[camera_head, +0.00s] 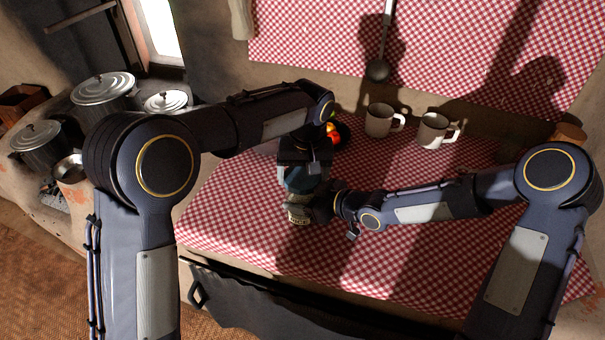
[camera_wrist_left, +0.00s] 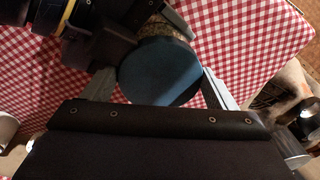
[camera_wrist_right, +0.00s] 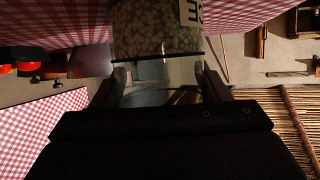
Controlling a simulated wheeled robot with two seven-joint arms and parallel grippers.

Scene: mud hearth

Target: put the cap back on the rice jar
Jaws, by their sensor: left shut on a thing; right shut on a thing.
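The rice jar (camera_head: 299,208) is at the left part of the table, mostly hidden by my grippers. Its pale label (camera_wrist_right: 192,12) and speckled rice show in the right wrist view. My right gripper (camera_head: 322,206) is shut on the jar from the right. The cap (camera_wrist_left: 160,70), a round dark blue disc, lies between the fingers of my left gripper (camera_wrist_left: 160,88), which is shut on it. In the head view my left gripper (camera_head: 304,170) is directly above the jar. The cap is over the jar's top in the left wrist view; I cannot tell whether it touches the rim.
A red-and-white checked cloth (camera_head: 240,215) covers the table. Two mugs (camera_head: 379,120) stand at the back, and a dark bowl with red and orange produce (camera_head: 333,137) is behind my left gripper. Lidded pots (camera_head: 103,92) stand at the left. The table's front right is clear.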

